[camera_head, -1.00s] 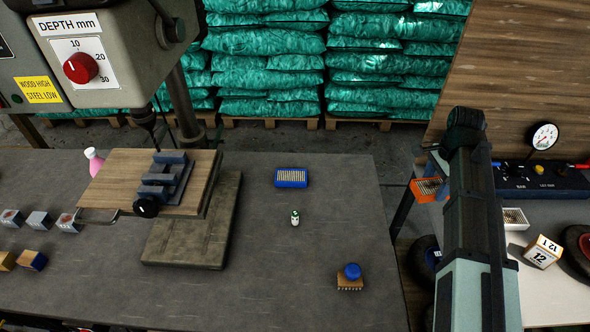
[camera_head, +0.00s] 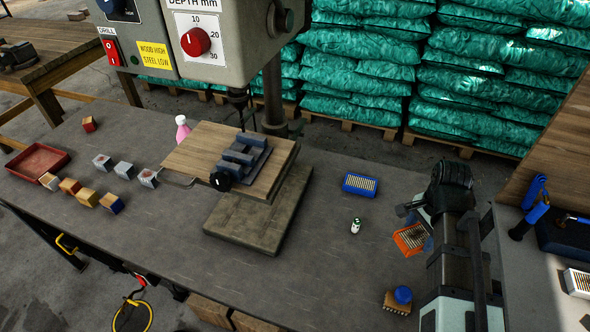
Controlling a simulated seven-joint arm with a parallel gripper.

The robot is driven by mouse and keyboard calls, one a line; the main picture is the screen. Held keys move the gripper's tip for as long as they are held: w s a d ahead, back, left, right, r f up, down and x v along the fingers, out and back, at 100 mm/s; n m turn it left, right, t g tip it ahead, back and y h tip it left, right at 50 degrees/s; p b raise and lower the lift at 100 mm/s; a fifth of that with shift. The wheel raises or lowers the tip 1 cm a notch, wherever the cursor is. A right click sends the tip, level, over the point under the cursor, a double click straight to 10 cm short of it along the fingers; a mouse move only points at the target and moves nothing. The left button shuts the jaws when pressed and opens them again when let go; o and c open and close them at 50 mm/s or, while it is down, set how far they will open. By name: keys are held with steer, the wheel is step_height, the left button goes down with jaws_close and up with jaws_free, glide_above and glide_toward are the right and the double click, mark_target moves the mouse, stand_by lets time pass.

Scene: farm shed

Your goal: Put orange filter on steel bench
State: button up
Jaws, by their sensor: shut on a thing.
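The orange filter (camera_head: 408,241), a box-shaped piece with pale pleats in an orange frame, is held by my gripper (camera_head: 416,225). My gripper is shut on it, and its fingers are partly hidden by my arm. The filter shows over the right part of the dark grey bench (camera_head: 310,285); I cannot tell how high it is above the top. A blue filter (camera_head: 360,184) of similar shape lies on the bench to the left and farther back.
A small white-green bottle (camera_head: 355,226) stands left of the filter, and a blue-knobbed stamp (camera_head: 401,297) is nearer the front edge. A second table (camera_head: 553,290) is at right. Bare bench lies around the bottle.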

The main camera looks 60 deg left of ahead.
steer(key=shift+w+a+n, duration=0.1)
steer(key=shift+n, duration=0.4)
steer(key=shift+f, duration=4.95)
steer(key=shift+f, duration=0.1)
steer(key=o, duration=1.1)
steer(key=shift+c, duration=0.2)
steer(key=shift+r, duration=6.1)
